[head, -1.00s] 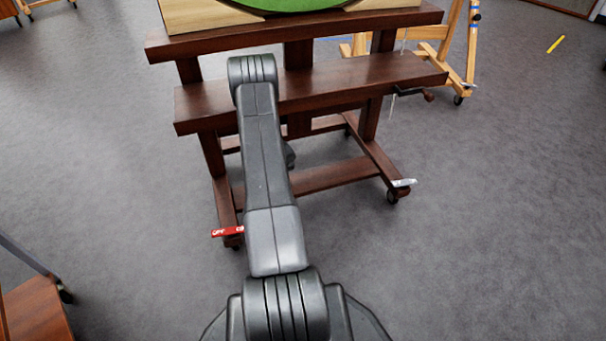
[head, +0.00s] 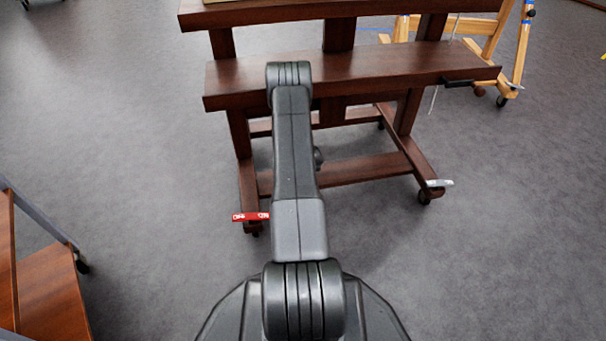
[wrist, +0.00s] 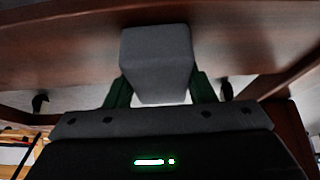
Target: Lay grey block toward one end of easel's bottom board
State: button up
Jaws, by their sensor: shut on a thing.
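The grey block (wrist: 157,60) shows in the wrist view, held between the two dark green fingers of my gripper (wrist: 160,88). The gripper is shut on it. Brown wood fills the wrist view behind and above the block; I cannot tell whether the block touches it. In the head view the dark wooden easel (head: 338,36) stands ahead, with a wide lower board (head: 400,72) running across it. My arm reaches up to the left part of this board and hides my gripper and the block there. The visible right part of the board is bare.
A second board (head: 275,12) crosses the easel higher up. A crank handle (head: 458,82) sticks out at the right. The easel stands on casters, with a red tag (head: 250,217) by its left foot. A brown wooden piece (head: 45,285) stands at lower left. Grey floor is open on both sides.

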jog(key=o, duration=0.9)
jog(key=shift+o, duration=0.2)
jog(key=shift+r, duration=0.1)
jog(key=p+v, duration=0.4)
jog(key=v, duration=0.8)
